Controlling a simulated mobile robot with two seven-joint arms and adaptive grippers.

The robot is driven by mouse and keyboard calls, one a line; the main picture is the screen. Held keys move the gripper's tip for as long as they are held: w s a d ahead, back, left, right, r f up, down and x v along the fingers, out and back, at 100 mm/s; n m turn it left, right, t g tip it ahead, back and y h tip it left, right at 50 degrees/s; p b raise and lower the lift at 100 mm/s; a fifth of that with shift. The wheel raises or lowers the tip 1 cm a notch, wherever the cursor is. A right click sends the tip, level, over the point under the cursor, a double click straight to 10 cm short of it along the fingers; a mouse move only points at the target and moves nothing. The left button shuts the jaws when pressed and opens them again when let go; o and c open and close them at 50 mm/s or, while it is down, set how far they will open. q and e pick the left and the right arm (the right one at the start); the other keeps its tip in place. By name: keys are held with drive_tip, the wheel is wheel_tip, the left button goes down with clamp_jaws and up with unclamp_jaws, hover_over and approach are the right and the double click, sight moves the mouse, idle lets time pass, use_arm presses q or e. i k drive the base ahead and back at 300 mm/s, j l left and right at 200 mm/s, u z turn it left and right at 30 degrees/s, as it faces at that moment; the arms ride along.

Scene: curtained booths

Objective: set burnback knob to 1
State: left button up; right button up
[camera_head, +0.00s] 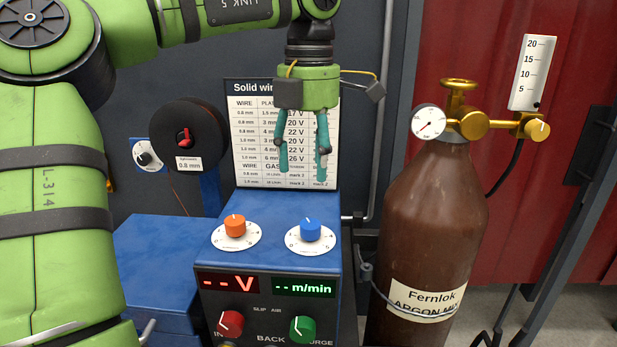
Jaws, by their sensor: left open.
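My left gripper (303,172) hangs fingers down, open and empty, in front of the wire chart. It appears above and behind the welder's blue top. The welder's front panel (262,311) has a red knob (230,323) and a green knob (302,329) with pointer marks. A label reading "BACK" (271,339) is between them near the bottom edge; I cannot tell which knob is the burnback one. An orange knob (235,225) and a blue knob (310,229) sit on white dials on the welder's top. My right gripper is out of view.
A brown gas cylinder (432,225) with a brass regulator (473,124) stands right of the welder. A black wire spool (187,140) and the chart (240,120) are behind it. A blue box (155,250) is at left. The space above the dials is clear.

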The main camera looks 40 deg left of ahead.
sight(234, 225)
drive_tip(key=k+l, duration=0.75)
drive_tip(key=l, duration=0.25)
drive_tip(key=k+l, duration=0.4)
drive_tip(key=l, duration=0.1)
